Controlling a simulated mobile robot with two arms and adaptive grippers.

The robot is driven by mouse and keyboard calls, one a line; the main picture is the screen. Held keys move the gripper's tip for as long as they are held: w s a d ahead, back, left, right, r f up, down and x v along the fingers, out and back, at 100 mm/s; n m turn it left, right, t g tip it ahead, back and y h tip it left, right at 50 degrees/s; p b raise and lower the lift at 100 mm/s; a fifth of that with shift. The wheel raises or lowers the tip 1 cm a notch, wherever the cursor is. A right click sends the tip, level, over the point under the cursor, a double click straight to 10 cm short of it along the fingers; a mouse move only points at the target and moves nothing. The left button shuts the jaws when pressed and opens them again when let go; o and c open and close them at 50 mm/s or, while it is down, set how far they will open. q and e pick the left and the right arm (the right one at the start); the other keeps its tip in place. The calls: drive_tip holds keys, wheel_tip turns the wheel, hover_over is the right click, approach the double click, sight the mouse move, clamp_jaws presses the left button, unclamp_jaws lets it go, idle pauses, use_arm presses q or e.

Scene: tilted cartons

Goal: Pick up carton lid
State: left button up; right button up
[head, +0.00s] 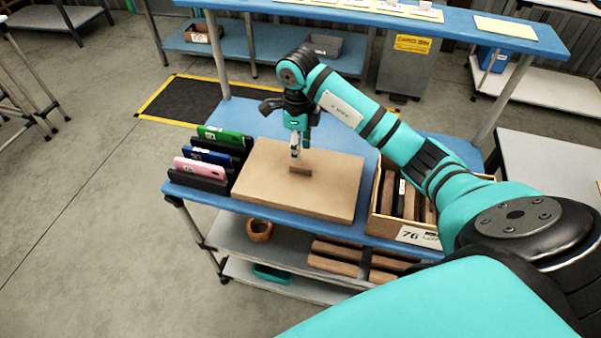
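The carton lid (265,178) is a flat tan cardboard slab in the middle of the blue bench top. A small brown block-like handle (301,170) stands up from its middle. My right gripper (295,156) points down from the teal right arm, with its fingertips right at or just above the handle. The fingers look narrow and close together. Whether they touch or grip the handle is too small to tell. What lies under the lid is hidden. My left gripper is not in view.
Left of the lid stand black holders with green (219,134), blue (210,156) and pink (200,167) cases. Right of it is an open carton (418,237) marked 76, holding dark and brown pieces. A lower shelf holds a brown pot (259,230) and brown blocks (335,257).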

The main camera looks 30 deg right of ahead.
sight(299, 167)
wheel_tip(299, 167, down, 3)
wheel_tip(299, 167, down, 5)
drive_tip(key=shift+w+r+p, duration=0.1)
drive_tip(key=shift+w+p, duration=0.05)
drive_tip(key=shift+p, duration=0.95)
drive_tip(key=shift+f, duration=0.3)
clamp_jaws()
